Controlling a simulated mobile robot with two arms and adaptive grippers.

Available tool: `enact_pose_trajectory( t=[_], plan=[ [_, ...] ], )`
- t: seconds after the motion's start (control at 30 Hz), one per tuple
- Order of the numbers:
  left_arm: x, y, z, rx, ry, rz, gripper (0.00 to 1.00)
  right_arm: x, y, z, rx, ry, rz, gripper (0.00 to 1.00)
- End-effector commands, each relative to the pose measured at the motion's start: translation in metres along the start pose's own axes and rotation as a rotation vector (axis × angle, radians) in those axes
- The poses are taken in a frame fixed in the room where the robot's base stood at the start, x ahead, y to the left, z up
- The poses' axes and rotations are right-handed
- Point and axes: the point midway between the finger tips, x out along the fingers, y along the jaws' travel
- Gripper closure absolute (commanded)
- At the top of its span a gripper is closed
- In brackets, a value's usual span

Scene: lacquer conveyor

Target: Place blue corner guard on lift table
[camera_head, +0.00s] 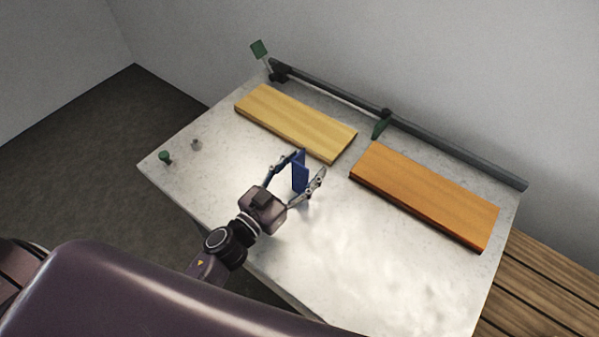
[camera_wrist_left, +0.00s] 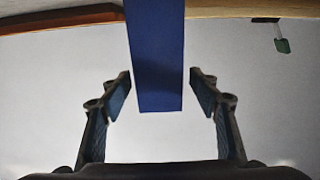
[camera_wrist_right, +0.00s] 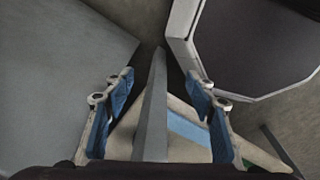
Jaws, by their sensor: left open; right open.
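The blue corner guard (camera_head: 300,173) stands upright on the pale table top (camera_head: 390,262), near its middle. My left gripper (camera_head: 311,163) is open, with a finger on either side of the guard. In the left wrist view, the blue corner guard (camera_wrist_left: 155,60) reaches down between the open fingertips (camera_wrist_left: 160,80), with a gap on each side. My right gripper (camera_wrist_right: 158,78) shows only in the right wrist view and is open. A grey bar shows between its fingers, and I cannot tell what it belongs to. Nothing in view is clearly marked as a lift table.
A yellow board (camera_head: 295,123) lies behind the guard, and an orange board (camera_head: 424,195) lies to its right. A green knob (camera_head: 165,157) stands at the left corner. The front right is clear.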

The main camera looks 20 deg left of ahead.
Motion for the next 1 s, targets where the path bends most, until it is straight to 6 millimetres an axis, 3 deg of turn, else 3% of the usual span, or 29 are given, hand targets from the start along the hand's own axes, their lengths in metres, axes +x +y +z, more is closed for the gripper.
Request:
enact_pose_trajectory(
  t=[0.1, 0.3, 0.53, 1.0],
  plan=[
    [0.000, 0.000, 0.000, -0.001, 0.000, 0.000, 0.45, 0.000, -0.002, 0.006, 0.000, -0.010, -0.002, 0.49],
    [-0.001, 0.000, 0.000, -0.001, 0.000, 0.000, 0.67, -0.001, -0.009, 0.019, -0.001, -0.029, -0.010, 0.49],
    [-0.001, 0.000, 0.000, -0.001, 0.000, 0.000, 0.91, -0.001, -0.020, 0.018, 0.000, -0.028, -0.023, 0.49],
    [-0.001, 0.000, 0.000, -0.001, 0.000, 0.000, 0.96, 0.000, -0.012, 0.013, -0.003, -0.020, -0.014, 0.49]
  ],
)
